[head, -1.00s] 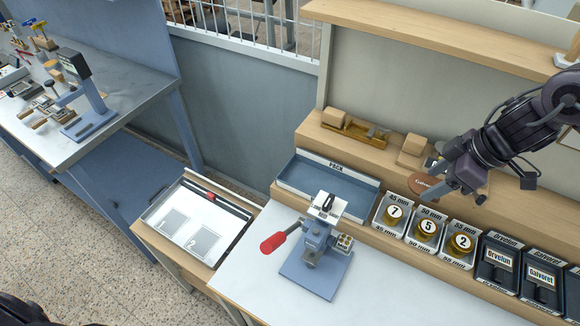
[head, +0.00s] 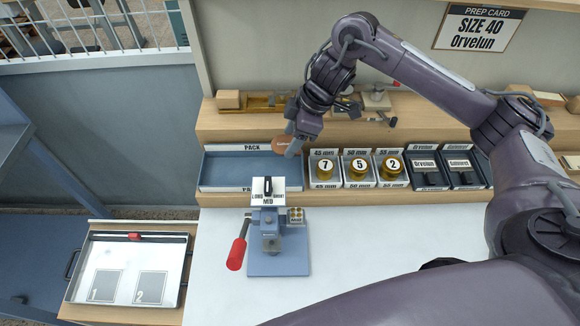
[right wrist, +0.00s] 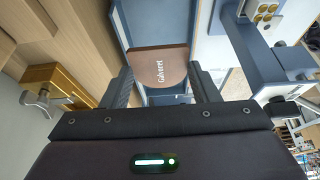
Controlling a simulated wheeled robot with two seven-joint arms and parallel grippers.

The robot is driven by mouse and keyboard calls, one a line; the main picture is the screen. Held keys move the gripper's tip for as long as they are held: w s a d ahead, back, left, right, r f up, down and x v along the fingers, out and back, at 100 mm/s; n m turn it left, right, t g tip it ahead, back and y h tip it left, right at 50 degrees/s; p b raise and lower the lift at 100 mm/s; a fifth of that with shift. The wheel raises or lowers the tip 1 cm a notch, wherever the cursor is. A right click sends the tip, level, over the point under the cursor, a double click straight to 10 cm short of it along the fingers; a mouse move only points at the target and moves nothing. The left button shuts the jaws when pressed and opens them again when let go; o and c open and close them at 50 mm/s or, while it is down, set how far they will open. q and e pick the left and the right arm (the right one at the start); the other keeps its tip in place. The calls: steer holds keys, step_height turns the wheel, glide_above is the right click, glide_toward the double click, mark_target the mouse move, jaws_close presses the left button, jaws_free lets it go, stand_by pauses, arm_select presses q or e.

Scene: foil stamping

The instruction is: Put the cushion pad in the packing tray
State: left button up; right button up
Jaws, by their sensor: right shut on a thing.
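The packing tray (head: 206,172) is a shallow blue tray marked PACK at the left end of the row on the bench. The pad is off the bench, over the tray's right part as seen in the head view; its height above the tray is unclear. My left gripper is not in view.
A small press (head: 279,250) with a red handle (head: 236,254) stands in front of the tray. Gold tins (head: 325,167) and dark labelled holders (head: 427,170) continue the row to the right. A raised wooden shelf (head: 230,122) runs behind.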

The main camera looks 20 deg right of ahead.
glide_above(287, 173)
steer(key=d, duration=0.1)
steer(key=f, duration=0.5)
steer(key=shift+s+d+f+b, duration=0.1)
steer(key=shift+s+f+b, duration=0.15)
steer(key=shift+f+b, duration=0.15)
steer(key=shift+f+p, duration=0.35)
steer(key=shift+f, duration=2.2)
steer(key=shift+f, duration=0.15)
steer(key=o, duration=0.7)
steer(key=shift+c, duration=0.2)
steer(key=shift+r, duration=0.25)
steer(key=v, duration=1.1)
steer(key=shift+d+r, duration=0.2)
steer(key=shift+r, duration=0.2)
